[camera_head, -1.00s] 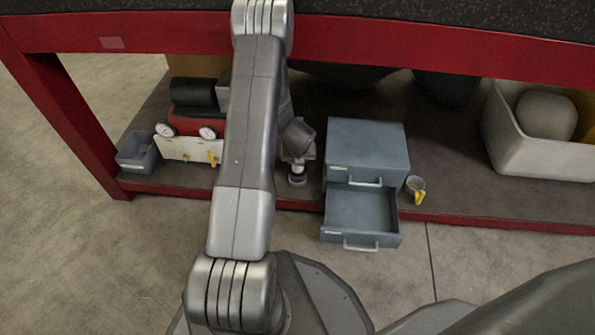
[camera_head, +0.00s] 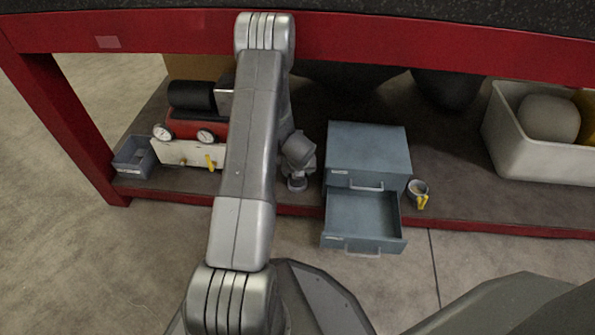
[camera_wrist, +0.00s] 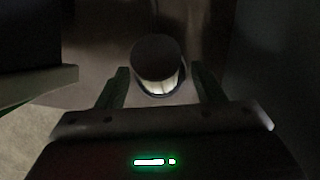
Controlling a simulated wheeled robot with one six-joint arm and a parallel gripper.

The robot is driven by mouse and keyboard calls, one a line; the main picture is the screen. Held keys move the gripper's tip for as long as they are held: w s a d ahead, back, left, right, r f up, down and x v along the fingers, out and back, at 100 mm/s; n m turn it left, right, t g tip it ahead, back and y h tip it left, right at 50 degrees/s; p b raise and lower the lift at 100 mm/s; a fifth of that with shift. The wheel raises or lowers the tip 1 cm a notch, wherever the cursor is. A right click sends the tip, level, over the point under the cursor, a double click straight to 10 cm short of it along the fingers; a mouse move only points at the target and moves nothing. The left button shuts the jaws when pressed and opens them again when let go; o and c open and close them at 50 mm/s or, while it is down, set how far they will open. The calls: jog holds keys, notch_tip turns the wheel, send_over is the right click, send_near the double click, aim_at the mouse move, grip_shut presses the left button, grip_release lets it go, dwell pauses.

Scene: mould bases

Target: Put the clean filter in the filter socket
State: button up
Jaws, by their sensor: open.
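In the wrist view a short round filter (camera_wrist: 163,84) with a dark cap and a pale, ribbed side stands between the two fingers of my gripper (camera_wrist: 160,80). The gripper is open, with a finger on each side and visible gaps to the filter. In the head view my gripper (camera_head: 298,160) is low over the shelf, just left of the blue drawer cabinet, and a small part of the filter (camera_head: 297,184) shows beneath it. I cannot make out the filter socket; my arm hides part of the red and cream machine.
The machine (camera_head: 185,151) has gauges and a yellow lever. A grey bin (camera_head: 133,168) stands left of it. The cabinet (camera_head: 367,150) has its lower drawer (camera_head: 362,243) pulled out. A small cup-like item (camera_head: 417,190) and a white crate (camera_head: 530,160) are to the right. The red table edge runs above.

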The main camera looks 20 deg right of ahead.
jog(key=shift+r, duration=0.1)
jog(key=shift+r, duration=0.2)
jog(key=p+v, duration=0.5)
jog(key=v, duration=0.6)
jog(key=shift+r+p, duration=0.3)
jog(key=shift+f, duration=0.1)
